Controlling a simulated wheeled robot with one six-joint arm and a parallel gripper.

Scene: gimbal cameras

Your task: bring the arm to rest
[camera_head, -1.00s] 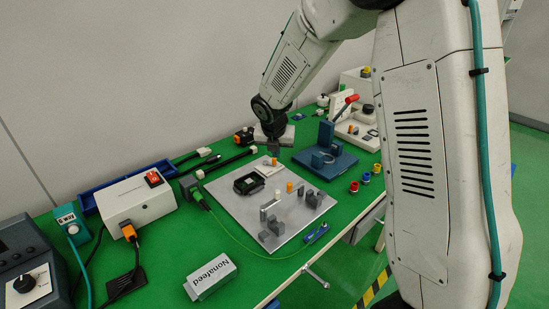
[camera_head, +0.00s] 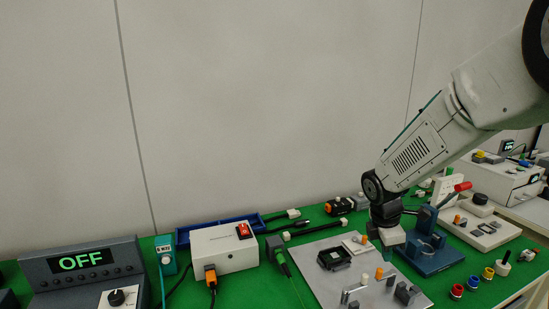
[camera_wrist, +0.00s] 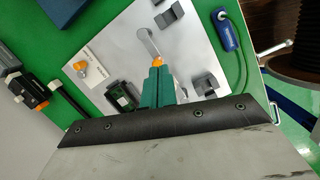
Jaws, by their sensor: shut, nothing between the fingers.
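My arm reaches in from the upper right in the head view, bent down over the green bench. My gripper (camera_wrist: 157,66) shows in the wrist view as two teal fingers, closed together with nothing between them. They point over a light grey plate (camera_wrist: 190,40). In the head view the wrist end hangs near the blue fixture (camera_head: 430,257) and the plate's right back corner; the fingertips are hard to make out there.
The plate (camera_head: 317,262) carries a black square part (camera_head: 334,258), orange pieces and small grey blocks. Coloured rings (camera_head: 457,291) lie right. Space above the bench is open.

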